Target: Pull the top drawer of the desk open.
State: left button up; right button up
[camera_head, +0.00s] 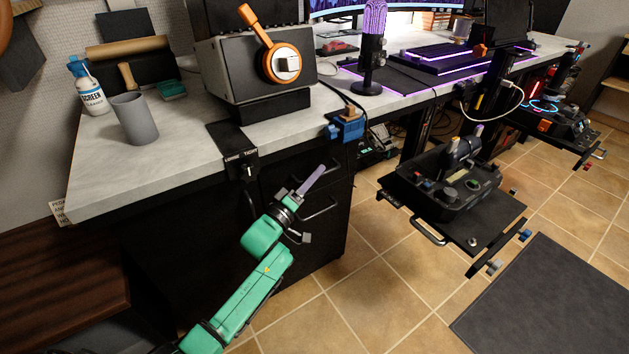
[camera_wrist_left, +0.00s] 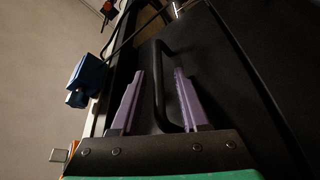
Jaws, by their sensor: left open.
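The desk (camera_head: 190,155) has a black drawer unit under its top, and the top drawer (camera_head: 275,182) sits just below the desktop with its front apparently flush. My left gripper (camera_head: 312,179) is in front of it, with its purple fingers reaching toward the top handle. In the left wrist view my left gripper (camera_wrist_left: 159,100) is open. The dark drawer handle (camera_wrist_left: 158,92) stands between its two fingers, and I see no clear grip on it. In the head view the fingers partly hide this handle. My right gripper is not in view.
A lower handle (camera_head: 320,211) is just below my gripper. A blue clamp (camera_head: 348,127) hangs on the desk edge, and it also shows in the left wrist view (camera_wrist_left: 86,78). A black control panel (camera_head: 447,190) juts out to the right. The tiled floor (camera_head: 370,265) in front is clear.

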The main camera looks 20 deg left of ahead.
pick_arm(q)
jog(key=shift+w+r, duration=0.1)
grip_shut()
dwell(1.4)
